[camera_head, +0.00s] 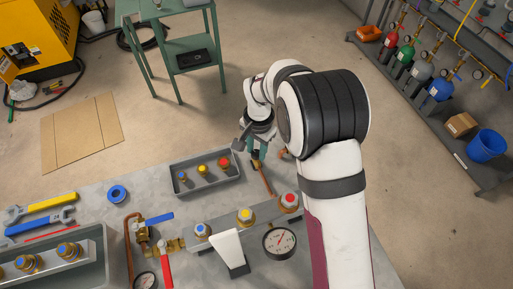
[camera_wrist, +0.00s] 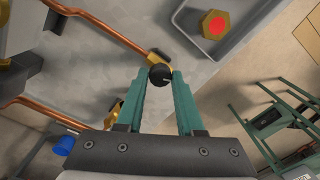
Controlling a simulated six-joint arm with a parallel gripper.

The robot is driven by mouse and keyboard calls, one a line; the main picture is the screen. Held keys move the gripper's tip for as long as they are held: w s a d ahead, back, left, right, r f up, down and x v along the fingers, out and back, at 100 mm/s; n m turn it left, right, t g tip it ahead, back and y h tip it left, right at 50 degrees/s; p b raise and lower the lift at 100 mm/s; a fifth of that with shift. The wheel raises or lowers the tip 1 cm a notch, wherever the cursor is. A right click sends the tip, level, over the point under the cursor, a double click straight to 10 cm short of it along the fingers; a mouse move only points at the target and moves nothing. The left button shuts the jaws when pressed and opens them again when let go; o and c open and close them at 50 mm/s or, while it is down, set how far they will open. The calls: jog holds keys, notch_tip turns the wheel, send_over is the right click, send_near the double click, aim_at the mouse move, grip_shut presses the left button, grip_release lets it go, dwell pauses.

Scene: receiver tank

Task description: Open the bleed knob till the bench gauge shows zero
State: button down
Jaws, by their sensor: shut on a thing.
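The bleed knob (camera_wrist: 160,75) is a small black round knob on a brass fitting at the end of a copper pipe, seen in the wrist view. My gripper (camera_wrist: 161,80) has its two green fingers shut on the knob, one on each side. In the head view my gripper (camera_head: 257,152) is at the bench's far edge, and my arm and wrist hide the knob there. A round white-faced gauge (camera_head: 279,243) with a red needle lies on the bench; its reading is too small to tell. A second gauge (camera_head: 145,280) is partly cut off at the bottom edge.
A grey tray (camera_head: 232,189) with several coloured-capped fittings stands left of my gripper. A valve block (camera_head: 225,226) with knobs, a blue-handled valve (camera_head: 158,218) and a red lever (camera_head: 165,268) are nearer. Wrenches (camera_head: 40,207) lie at left. A copper pipe (camera_wrist: 95,31) runs beside the fingers.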

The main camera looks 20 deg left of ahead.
aim_at(257, 155)
jog(key=shift+m, duration=2.2)
jog(key=c, duration=0.5)
grip_release()
jog(key=shift+c, duration=0.2)
notch_tip(257, 155, up, 16)
jog(key=shift+s+d, duration=0.25)
jog(key=shift+f, duration=0.1)
